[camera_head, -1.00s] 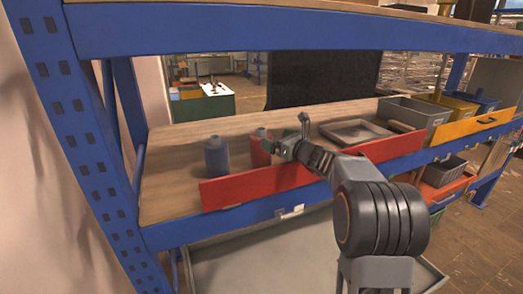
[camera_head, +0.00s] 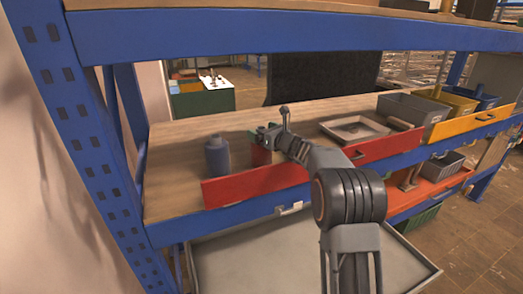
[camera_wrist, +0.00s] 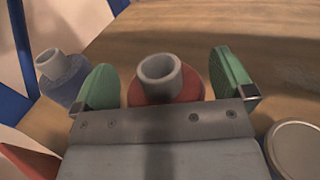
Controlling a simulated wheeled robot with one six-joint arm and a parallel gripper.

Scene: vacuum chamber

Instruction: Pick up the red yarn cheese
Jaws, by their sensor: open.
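The red yarn cheese (camera_wrist: 165,92), with a grey tube top, stands upright on the wooden shelf (camera_head: 180,190). In the wrist view it sits between the two green fingertips of my gripper (camera_wrist: 165,80), which are apart on either side of it. A gap shows on the right; the metal plate of my gripper hides its near lower part. In the head view, my gripper (camera_head: 264,140) is over the red yarn cheese (camera_head: 260,156) and hides most of it.
A blue yarn cheese (camera_head: 217,157) stands just left, also in the wrist view (camera_wrist: 66,78). A red front board (camera_head: 255,184) runs along the shelf edge. A grey tray (camera_head: 354,129) and grey bin (camera_head: 412,109) lie to the right. The blue upright bounds the left.

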